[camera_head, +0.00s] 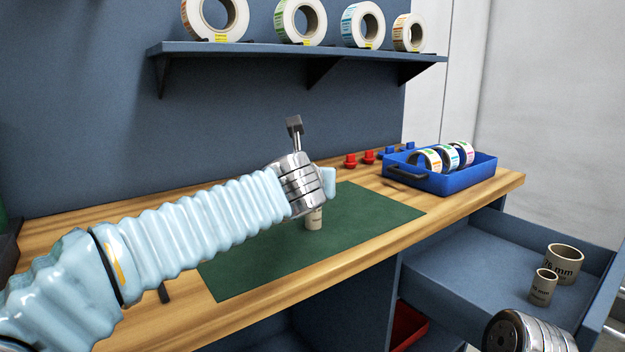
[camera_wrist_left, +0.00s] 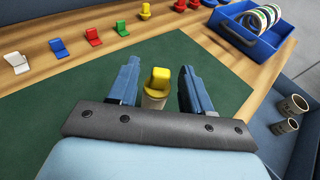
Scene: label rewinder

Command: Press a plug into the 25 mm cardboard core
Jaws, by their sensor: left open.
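The small cardboard core (camera_head: 314,219) stands upright on the green mat (camera_head: 375,213), partly hidden behind my left gripper in the head view. In the left wrist view a yellow plug (camera_wrist_left: 159,80) sits at the top of the core (camera_wrist_left: 154,101); how deep it is seated I cannot tell. My left gripper (camera_wrist_left: 159,74) is open, its two blue fingers apart on either side of the plug with gaps visible. Of my right arm only a metal wrist part shows at the head view's lower right; its fingers are out of view.
A blue tray (camera_head: 440,181) with label rolls stands at the right. Red plugs (camera_head: 368,157) and coloured clips (camera_wrist_left: 58,47) line the back of the bench. An open drawer (camera_head: 470,262) holds two larger cores (camera_head: 543,287). A shelf (camera_head: 300,48) with label rolls hangs above.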

